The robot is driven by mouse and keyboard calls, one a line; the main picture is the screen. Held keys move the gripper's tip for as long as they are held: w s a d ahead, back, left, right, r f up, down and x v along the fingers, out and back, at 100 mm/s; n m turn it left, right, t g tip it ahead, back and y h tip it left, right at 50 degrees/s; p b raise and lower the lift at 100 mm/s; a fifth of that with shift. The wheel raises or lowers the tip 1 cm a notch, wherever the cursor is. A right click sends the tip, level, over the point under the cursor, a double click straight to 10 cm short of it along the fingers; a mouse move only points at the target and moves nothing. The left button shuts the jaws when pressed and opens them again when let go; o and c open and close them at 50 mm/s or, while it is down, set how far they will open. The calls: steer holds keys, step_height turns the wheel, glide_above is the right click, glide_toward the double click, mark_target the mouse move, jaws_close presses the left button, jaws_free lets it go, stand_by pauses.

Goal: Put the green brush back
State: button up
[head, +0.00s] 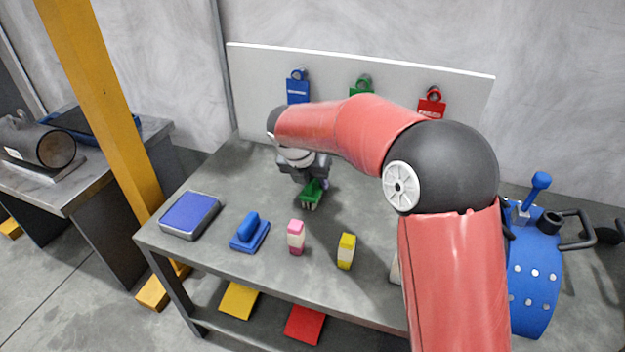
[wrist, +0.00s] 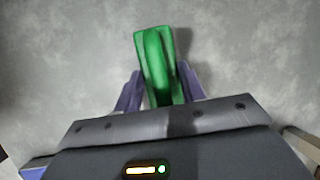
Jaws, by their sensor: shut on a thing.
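The green brush (head: 311,194) is held in my gripper (head: 317,183), over the rear middle of the grey table (head: 350,205). Its pale bristles point down. I cannot tell whether they touch the table. In the wrist view the green brush (wrist: 154,50) lies between the two purple fingers of my gripper (wrist: 158,82), which are shut on its raised handle. The near end of the brush is hidden by the gripper body.
Blue (head: 298,91), green (head: 361,88) and red (head: 431,107) tags hang on the white board (head: 262,85) behind. My arm hides the right side.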

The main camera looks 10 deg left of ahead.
steer(key=shift+f, duration=0.1)
steer(key=o, duration=1)
steer(key=shift+o, duration=0.2)
steer(key=p+v, duration=0.1)
steer(key=v, duration=1.1)
